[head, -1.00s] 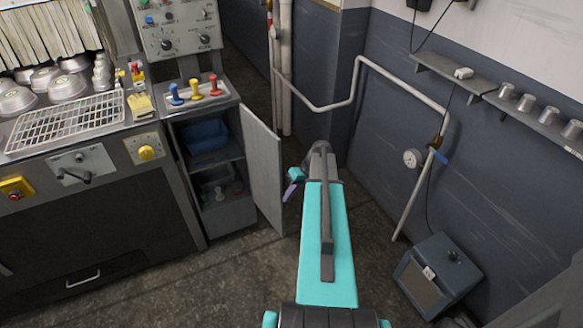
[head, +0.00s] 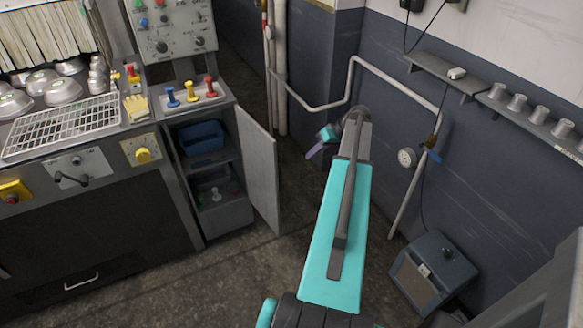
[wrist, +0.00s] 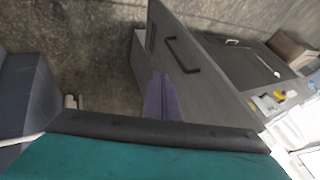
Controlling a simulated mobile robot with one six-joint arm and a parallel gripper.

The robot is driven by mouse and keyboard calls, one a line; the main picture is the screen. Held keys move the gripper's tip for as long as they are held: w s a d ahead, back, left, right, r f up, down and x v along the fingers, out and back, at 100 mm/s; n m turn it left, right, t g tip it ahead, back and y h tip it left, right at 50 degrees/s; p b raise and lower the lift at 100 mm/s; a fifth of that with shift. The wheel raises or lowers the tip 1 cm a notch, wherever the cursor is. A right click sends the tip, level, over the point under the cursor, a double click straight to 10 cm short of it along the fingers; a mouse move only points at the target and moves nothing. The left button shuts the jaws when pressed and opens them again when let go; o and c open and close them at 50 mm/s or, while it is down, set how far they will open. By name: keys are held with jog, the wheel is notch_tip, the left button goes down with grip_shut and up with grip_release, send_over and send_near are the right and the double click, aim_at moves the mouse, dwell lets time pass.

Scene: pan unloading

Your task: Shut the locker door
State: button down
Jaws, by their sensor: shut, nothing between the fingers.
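The locker (head: 222,216) stands at the left under the control panel. Its grey door (head: 258,172) stands open, swung out to the right, so the shelves inside show. In the wrist view the outer face of the door (wrist: 205,75) carries a dark bar handle (wrist: 180,56). My gripper (head: 314,152) is to the right of the door, on its outer side, apart from it in the head view. Its purple fingers (wrist: 159,98) are shut and empty; in the wrist view they overlap the door's lower part, and the gap is hard to judge.
A blue bin (head: 203,136) sits on the locker's upper shelf. Pipes (head: 350,95) run along the wall behind my gripper. A grey box (head: 433,275) stands on the floor at right. Floor in front of the locker is clear.

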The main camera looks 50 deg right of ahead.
jog(key=shift+f, duration=0.1)
jog(key=w+a+f+p, duration=0.4)
jog(key=w+a+f, duration=0.2)
jog(key=w+f, duration=0.1)
jog(key=shift+a+f, duration=0.15)
jog(key=shift+f, duration=0.3)
dwell(0.3)
